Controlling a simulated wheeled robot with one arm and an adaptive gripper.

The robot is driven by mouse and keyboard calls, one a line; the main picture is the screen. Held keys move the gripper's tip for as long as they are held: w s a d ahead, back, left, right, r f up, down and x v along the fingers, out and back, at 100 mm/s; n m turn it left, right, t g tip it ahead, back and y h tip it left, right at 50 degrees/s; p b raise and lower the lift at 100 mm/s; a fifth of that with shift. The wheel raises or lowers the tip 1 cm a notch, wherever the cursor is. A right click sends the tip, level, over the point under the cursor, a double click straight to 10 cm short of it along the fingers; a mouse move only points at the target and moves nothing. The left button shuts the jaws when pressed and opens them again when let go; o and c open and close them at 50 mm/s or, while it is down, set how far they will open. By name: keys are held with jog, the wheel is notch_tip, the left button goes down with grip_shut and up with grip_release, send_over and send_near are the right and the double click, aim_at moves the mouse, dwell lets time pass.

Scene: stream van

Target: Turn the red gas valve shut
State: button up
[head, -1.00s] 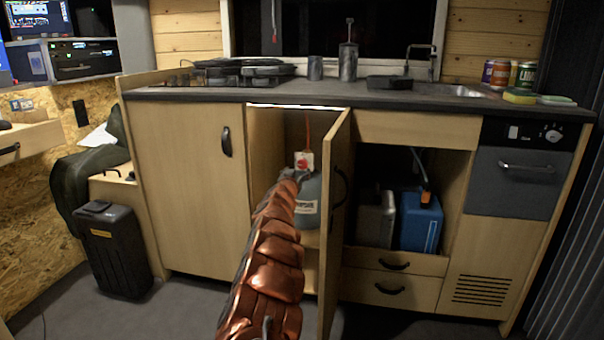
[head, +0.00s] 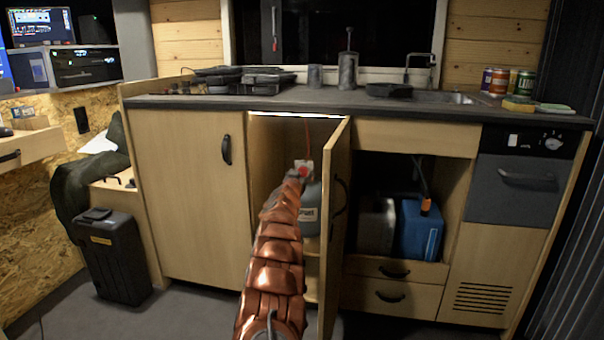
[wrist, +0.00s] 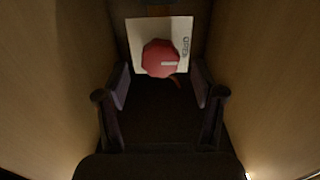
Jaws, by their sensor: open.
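The red gas valve (wrist: 161,58) is an eight-sided knob with a pale mark, in front of a white plate (wrist: 136,40) lettered "OPEN" at its right. My gripper (wrist: 160,92) is open, with one finger at each side and slightly below the knob in the wrist view; I cannot tell whether they touch it. In the head view the red valve (head: 303,171) shows just above the end of my arm, on top of a grey gas bottle (head: 311,208) inside the cabinet. My arm hides part of the bottle, and the fingers are hard to make out there.
An open cabinet door (head: 335,230) stands close to the right of my arm. Cabinet walls are close on both sides in the wrist view. A blue canister (head: 419,230) sits in the open compartment to the right. The counter (head: 330,104) runs above.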

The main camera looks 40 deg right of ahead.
aim_at(303, 172)
jog(key=shift+w+d+r, duration=0.15)
jog(key=shift+d+r, duration=0.1)
jog(key=shift+d, duration=0.25)
jog(key=shift+w+d+f+p, duration=0.2)
jog(key=shift+w+d+p, duration=0.2)
jog(key=shift+w+d, duration=0.1)
jog(key=c, duration=1.1)
jog(key=shift+c, duration=0.2)
